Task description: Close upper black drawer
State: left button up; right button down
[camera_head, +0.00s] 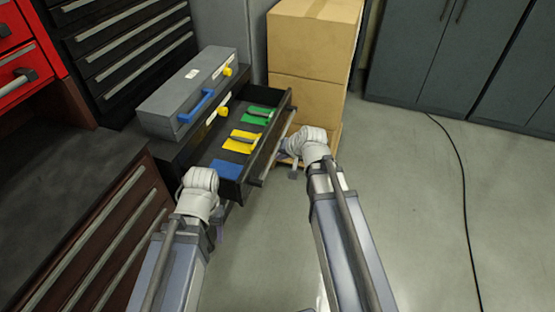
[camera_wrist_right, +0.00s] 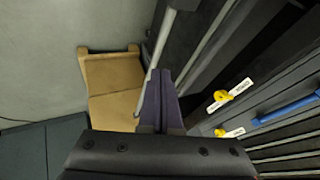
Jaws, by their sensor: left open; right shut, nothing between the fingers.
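The upper black drawer (camera_head: 262,158) is pulled out of its cabinet in the head view. Blue, yellow and green pads lie inside it. My right gripper (camera_head: 291,168) is at the outer side of the drawer front, near its long handle; whether it touches is hard to tell. In the right wrist view my right gripper (camera_wrist_right: 160,104) is shut and empty, with the pale handle bar (camera_wrist_right: 153,75) right beside its fingers. My left gripper (camera_head: 222,222) is low by the near corner of the drawer, mostly hidden behind its own wrist, and open.
A grey toolbox (camera_head: 190,88) with a blue handle sits on top of the cabinet. Stacked cardboard boxes (camera_head: 310,60) stand behind the drawer's far end. A brown-fronted drawer unit (camera_head: 100,245) is at the lower left. The floor (camera_head: 420,210) to the right is clear except for a black cable.

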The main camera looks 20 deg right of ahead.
jog(key=b+x, duration=0.5)
jog(key=x, duration=0.3)
jog(key=shift+s+f, duration=0.1)
jog(key=shift+f, duration=0.05)
jog(key=shift+w+a+r, duration=0.2)
jog(key=shift+w+a, duration=0.15)
jog(key=shift+a, duration=0.1)
jog(key=shift+w+a+r, duration=0.15)
jog(key=shift+w+a, duration=0.15)
jog(key=shift+a, duration=0.2)
jog(key=shift+w+a, duration=0.35)
jog(key=shift+a, duration=0.3)
jog(key=w+a, duration=0.6)
jog(key=a, duration=0.3)
jog(key=w+a, duration=0.6)
jog(key=a, duration=0.3)
jog(key=shift+w, duration=0.25)
jog(key=shift+a+r, duration=0.1)
jog(key=shift+a, duration=0.2)
